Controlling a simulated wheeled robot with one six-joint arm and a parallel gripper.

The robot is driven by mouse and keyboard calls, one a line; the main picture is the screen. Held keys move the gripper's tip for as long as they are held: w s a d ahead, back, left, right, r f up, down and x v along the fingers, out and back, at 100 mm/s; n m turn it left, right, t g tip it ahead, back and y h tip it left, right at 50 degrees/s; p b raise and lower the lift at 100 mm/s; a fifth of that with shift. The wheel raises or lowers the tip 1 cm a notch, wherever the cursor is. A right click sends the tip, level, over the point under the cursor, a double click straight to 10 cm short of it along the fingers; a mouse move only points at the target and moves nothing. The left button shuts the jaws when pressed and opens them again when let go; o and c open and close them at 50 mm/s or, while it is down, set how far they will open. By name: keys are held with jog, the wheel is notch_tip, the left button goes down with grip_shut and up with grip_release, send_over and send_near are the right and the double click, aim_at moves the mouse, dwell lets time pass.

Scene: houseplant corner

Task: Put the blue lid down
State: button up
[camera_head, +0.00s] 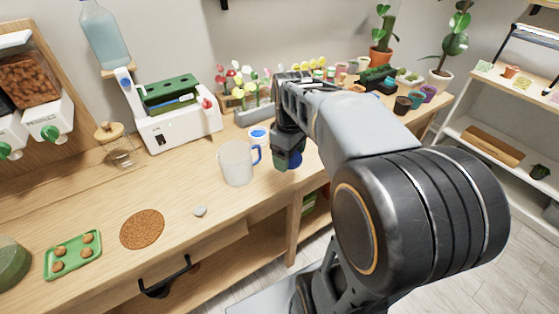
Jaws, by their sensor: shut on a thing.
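My gripper (288,160) hangs fingers-down over the front part of the wooden counter, just right of a clear measuring jug (236,164) with a blue handle. It is shut on the blue lid (296,160), which shows as a small blue patch at the fingertips. The fingers hide most of the lid. I cannot tell whether the lid touches the counter or hangs a little above it.
A small white tub with a blue top (258,134) stands behind the jug. A cork mat (142,229), a grey pebble (200,211) and a green tray (73,256) lie to the left. Potted plants line the back right.

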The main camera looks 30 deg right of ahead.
jog(key=w+f, duration=0.2)
jog(key=w+d+f, duration=0.1)
jog(key=w+f, duration=0.1)
jog(key=w, duration=0.1)
jog(key=w+f, duration=0.2)
jog(key=w, duration=0.1)
jog(key=shift+w+d+f, duration=0.2)
jog(key=shift+f, duration=0.2)
jog(key=shift+w+f, duration=0.5)
jog(key=shift+f, duration=1.6)
jog(key=shift+f, duration=0.1)
jog(key=o, duration=0.9)
